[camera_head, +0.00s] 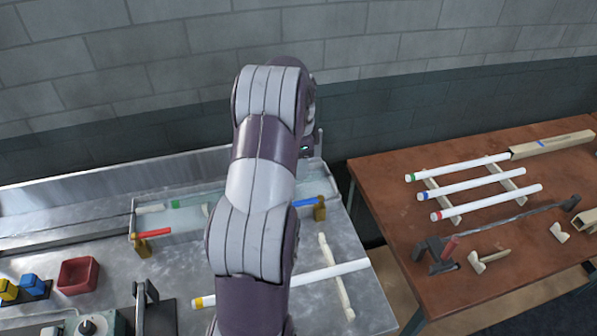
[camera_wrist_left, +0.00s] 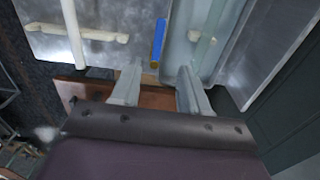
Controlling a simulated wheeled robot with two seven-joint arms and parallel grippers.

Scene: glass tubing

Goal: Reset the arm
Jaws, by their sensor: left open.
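My left arm rises through the middle of the head view, and its dark wrist part (camera_head: 308,130) shows at the right of the upper link; the fingers are hidden there. In the left wrist view my left gripper (camera_wrist_left: 158,88) is open, with its two grey fingers apart and nothing between them. A blue strip with a brass end (camera_wrist_left: 158,42) lies beyond the fingertips. The same blue-handled piece (camera_head: 305,203) is partly behind my arm in the head view. My right gripper is in neither view.
A metal bench (camera_head: 185,262) holds a red bin (camera_head: 78,275), a red-handled brass piece (camera_head: 145,240) and a yellow-banded white tube (camera_head: 335,272). A brown table (camera_head: 385,178) at the right carries several white tubes on supports. A gap separates bench and table.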

